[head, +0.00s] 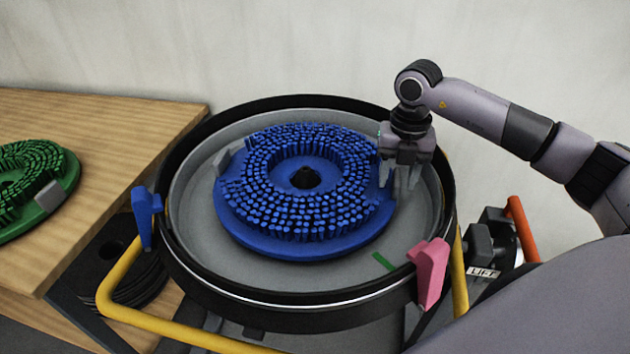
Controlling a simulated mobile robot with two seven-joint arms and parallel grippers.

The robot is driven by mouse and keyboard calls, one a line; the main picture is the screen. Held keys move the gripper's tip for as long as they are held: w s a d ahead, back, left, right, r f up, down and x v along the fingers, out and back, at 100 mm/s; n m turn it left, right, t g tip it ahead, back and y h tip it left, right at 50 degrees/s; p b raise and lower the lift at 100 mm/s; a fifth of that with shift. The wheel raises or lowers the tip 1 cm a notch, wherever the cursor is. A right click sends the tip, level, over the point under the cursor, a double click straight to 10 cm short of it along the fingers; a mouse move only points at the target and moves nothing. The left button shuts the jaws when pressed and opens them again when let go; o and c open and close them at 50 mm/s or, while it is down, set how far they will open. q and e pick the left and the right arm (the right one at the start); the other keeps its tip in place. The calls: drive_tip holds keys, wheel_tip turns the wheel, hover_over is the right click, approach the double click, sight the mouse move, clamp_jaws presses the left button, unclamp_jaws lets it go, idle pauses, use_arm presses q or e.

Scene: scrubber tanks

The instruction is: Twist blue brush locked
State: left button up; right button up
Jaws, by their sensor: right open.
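The blue brush (306,190) is a round disc with several rings of blue bristles and a dark hub in its middle. It lies bristles up inside the round grey tank (270,271) with a black rim. A grey tab shows at its upper left edge. My right gripper (400,186) points down at the brush's right edge, with its fingers apart. The fingers seem close to the edge; whether they touch it or straddle a tab there I cannot tell. My left gripper is not in view.
A green brush (32,183) lies on the wooden table (100,130) at left. A blue latch (144,218) and a pink latch (430,268) sit on the tank's rim. A yellow rail (165,323) runs in front. A lever with an orange handle (521,229) stands at right.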

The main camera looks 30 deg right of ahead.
sight(384, 219)
clamp_jaws()
drive_tip(key=shift+w+a+r, duration=0.1)
drive_tip(key=shift+r, duration=0.1)
drive_tip(key=shift+s+a+f+m+p, duration=0.1)
drive_tip(key=shift+s+a+m+p, duration=0.5)
drive_tip(key=shift+s+a+m, duration=0.4)
drive_tip(key=shift+s+d, duration=0.1)
drive_tip(key=shift+d, duration=0.05)
drive_tip(key=shift+s+a+m+p, duration=0.5)
drive_tip(key=shift+s+a+m, duration=0.35)
drive_tip(key=shift+a, duration=0.3)
drive_tip(key=shift+s+a, duration=0.15)
drive_tip(key=shift+s+a+m+p, duration=0.3)
drive_tip(key=shift+a+m, duration=0.15)
drive_tip(key=shift+a, duration=0.1)
drive_tip(key=shift+s+a+m+p, duration=0.2)
drive_tip(key=shift+s+a+m, duration=0.15)
drive_tip(key=shift+a, duration=0.2)
